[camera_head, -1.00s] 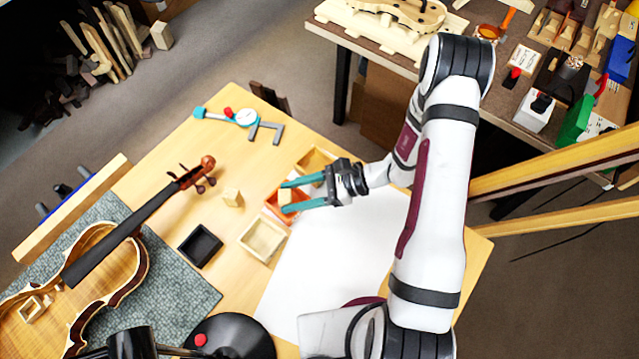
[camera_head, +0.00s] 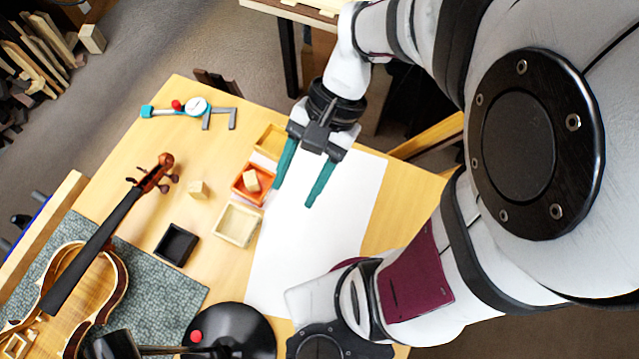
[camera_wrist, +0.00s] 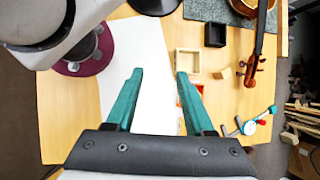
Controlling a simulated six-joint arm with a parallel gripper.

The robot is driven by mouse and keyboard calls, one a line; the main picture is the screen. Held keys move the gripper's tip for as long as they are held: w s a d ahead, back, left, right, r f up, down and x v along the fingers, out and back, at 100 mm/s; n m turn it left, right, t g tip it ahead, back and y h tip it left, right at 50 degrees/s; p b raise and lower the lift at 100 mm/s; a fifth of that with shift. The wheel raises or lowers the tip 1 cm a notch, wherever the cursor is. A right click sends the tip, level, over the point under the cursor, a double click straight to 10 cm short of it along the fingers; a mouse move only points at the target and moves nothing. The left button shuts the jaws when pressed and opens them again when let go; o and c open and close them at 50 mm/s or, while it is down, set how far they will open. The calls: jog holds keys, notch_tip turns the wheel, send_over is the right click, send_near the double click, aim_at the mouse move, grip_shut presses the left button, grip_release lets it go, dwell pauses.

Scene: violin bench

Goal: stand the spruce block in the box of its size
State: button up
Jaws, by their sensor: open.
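A pale wooden block (camera_head: 252,180) sits inside the orange box (camera_head: 240,194), its top showing above the rim and looking turned against the walls. I cannot tell whether it rests flat on the floor. A second pale block (camera_head: 198,190) stands on the bare table left of that box; it also shows in the wrist view (camera_wrist: 221,75). Which one is spruce is not clear. My gripper (camera_head: 293,196) is open and empty above the white sheet, right of the orange box and apart from it. In the wrist view my gripper (camera_wrist: 160,74) partly hides the orange box.
A cream box (camera_head: 238,223), a yellow box (camera_head: 271,140) and a black box (camera_head: 176,244) stand near the orange one. A violin (camera_head: 75,290) lies on a grey mat (camera_head: 165,300) at left. A dial gauge (camera_head: 195,107) lies at the back. The white sheet (camera_head: 320,240) is clear.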

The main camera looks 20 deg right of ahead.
jog(key=s+d+r+n+t+h, duration=0.1)
jog(key=s+r+n+t+h, duration=0.1)
jog(key=s, duration=0.4)
jog(key=shift+d+n+t+h, duration=0.2)
jog(key=shift+n+t+h, duration=0.1)
jog(key=shift+n+h, duration=0.55)
jog(key=shift+o, duration=0.4)
